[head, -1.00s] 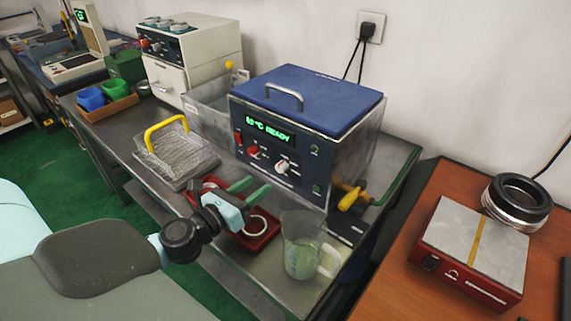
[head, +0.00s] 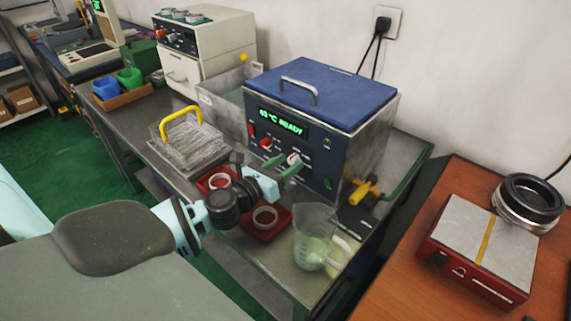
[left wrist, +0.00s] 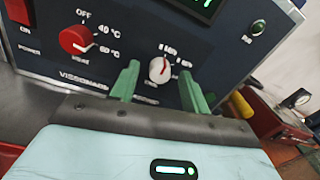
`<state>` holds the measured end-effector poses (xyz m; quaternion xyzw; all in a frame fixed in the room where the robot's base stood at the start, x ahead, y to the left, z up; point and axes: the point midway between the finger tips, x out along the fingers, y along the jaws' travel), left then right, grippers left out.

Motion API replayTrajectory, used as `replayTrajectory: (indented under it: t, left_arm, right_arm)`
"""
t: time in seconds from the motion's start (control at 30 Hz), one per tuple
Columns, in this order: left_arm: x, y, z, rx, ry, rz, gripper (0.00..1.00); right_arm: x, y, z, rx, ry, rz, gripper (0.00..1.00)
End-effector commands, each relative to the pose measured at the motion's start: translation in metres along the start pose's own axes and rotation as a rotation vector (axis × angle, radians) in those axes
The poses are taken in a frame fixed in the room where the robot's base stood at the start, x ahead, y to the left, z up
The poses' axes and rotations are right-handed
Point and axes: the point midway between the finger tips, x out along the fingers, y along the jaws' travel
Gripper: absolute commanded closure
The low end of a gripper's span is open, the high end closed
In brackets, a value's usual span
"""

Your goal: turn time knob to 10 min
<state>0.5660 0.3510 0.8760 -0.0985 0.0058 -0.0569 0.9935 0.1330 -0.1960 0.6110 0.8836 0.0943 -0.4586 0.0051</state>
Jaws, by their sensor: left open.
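The time knob is a white dial with a red pointer line on the dark blue front panel of the bath (head: 360,150). It shows in the left wrist view (left wrist: 158,70) between my fingers, its pointer facing roughly up; the labels around it are too blurred to read surely. In the head view the knob (head: 294,159) is partly covered by a finger. My left gripper (head: 283,165) is open, its green fingers one on each side of the knob. In the left wrist view the gripper (left wrist: 161,80) shows no clear contact. My right gripper is out of view.
A red heat knob (left wrist: 77,40) sits left of the time knob. A yellow-handled valve (head: 362,192) juts out at right. A wire basket (head: 190,150) is at left.

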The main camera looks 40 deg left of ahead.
Motion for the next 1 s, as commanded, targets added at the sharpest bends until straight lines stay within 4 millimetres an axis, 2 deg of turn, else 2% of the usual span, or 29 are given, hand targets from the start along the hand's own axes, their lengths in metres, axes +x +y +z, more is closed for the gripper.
replayTrajectory:
  t: [0.33, 0.67, 1.0]
  left_arm:
    - [0.0022, -0.0003, -0.0002, 0.0, 0.0, -0.001, 0.55]
    - [0.002, -0.0003, -0.0001, 0.0, 0.0, -0.001, 0.98]
    - [0.0022, -0.0005, 0.0019, 0.051, 0.001, 0.0, 0.99]
  right_arm:
    - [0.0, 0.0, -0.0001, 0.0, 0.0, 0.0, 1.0]
    - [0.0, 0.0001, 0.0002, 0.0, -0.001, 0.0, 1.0]
    - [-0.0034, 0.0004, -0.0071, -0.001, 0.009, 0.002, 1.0]
